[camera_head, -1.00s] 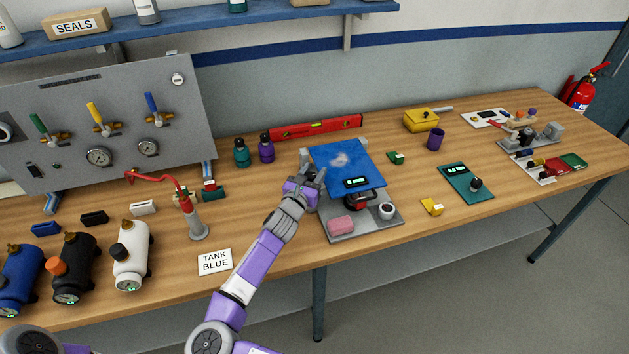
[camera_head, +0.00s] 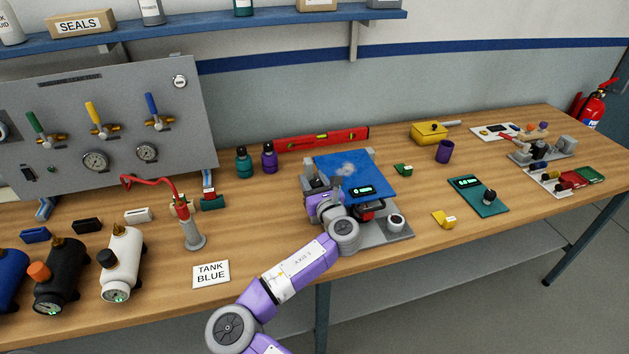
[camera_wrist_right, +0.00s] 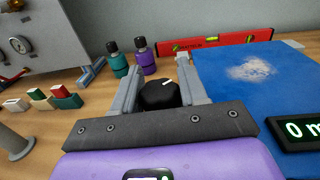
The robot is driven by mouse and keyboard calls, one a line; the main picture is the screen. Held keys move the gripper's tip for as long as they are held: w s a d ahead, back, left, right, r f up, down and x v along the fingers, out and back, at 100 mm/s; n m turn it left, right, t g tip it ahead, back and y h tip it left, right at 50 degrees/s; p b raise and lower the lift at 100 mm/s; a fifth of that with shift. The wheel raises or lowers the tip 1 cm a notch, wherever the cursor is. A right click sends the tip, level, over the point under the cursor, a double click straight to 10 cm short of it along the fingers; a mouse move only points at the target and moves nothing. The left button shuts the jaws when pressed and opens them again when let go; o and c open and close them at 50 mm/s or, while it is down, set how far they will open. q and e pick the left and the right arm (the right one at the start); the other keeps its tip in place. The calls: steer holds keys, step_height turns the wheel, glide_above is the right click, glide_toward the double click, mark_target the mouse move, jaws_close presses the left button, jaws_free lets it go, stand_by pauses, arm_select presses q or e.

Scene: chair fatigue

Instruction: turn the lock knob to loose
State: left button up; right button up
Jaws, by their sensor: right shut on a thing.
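The lock knob (camera_wrist_right: 160,97) is round and black with a white mark, seen in the right wrist view beside the blue plate. Its mark points up and slightly right in that view. My right gripper (camera_wrist_right: 159,76) is shut on the knob, one grey finger on each side. In the head view my right gripper (camera_head: 320,182) is at the left edge of the blue plate (camera_head: 345,170), and the knob is hidden there. My left gripper is not in view.
A lit display (camera_head: 361,190) sits on the blue plate, and a white round dial (camera_head: 396,221) stands on the grey base (camera_head: 385,237). Teal (camera_head: 242,163) and purple (camera_head: 269,158) bottles and a red level (camera_head: 320,138) stand behind. A tank-blue card (camera_head: 211,274) lies front left.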

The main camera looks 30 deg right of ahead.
steer(key=shift+a+n+y+p, duration=0.15)
steer(key=shift+n+y+p, duration=0.2)
steer(key=shift+n+y, duration=1.2)
steer(key=shift+a+m+y, duration=0.1)
steer(key=shift+m+y, duration=0.15)
steer(key=shift+y, duration=0.2)
steer(key=o, duration=1)
steer(key=shift+w, duration=0.1)
steer(key=shift+c, duration=0.2)
steer(key=s+p, duration=0.1)
steer(key=s, duration=0.6)
steer(key=shift+s+d, duration=0.3)
